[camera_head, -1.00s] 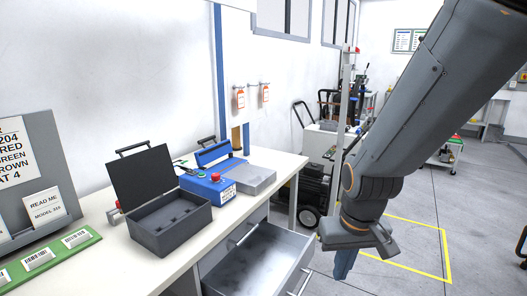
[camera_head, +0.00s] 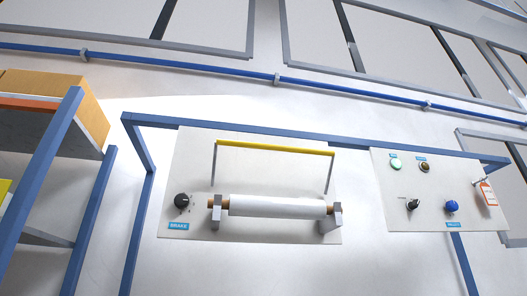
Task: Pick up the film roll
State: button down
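The film roll (camera_head: 277,207) is a white cylinder with brownish core ends. It lies level between two grey brackets (camera_head: 216,211) on a pale panel (camera_head: 195,165). A yellow bar (camera_head: 275,147) on thin grey arms spans above it. My gripper is not in view, so its state is not shown.
A black knob (camera_head: 182,201) and a blue BRAKE label sit left of the roll. A second panel (camera_head: 440,180) at right carries lights, knobs and a hanging tag (camera_head: 487,194). A blue frame (camera_head: 250,129) surrounds both panels. A shelf with cardboard boxes (camera_head: 60,95) stands at left.

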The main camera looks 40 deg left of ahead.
aim_at(238, 205)
jog(key=u, duration=1.1)
jog(key=i, duration=0.35)
jog(key=u, duration=0.6)
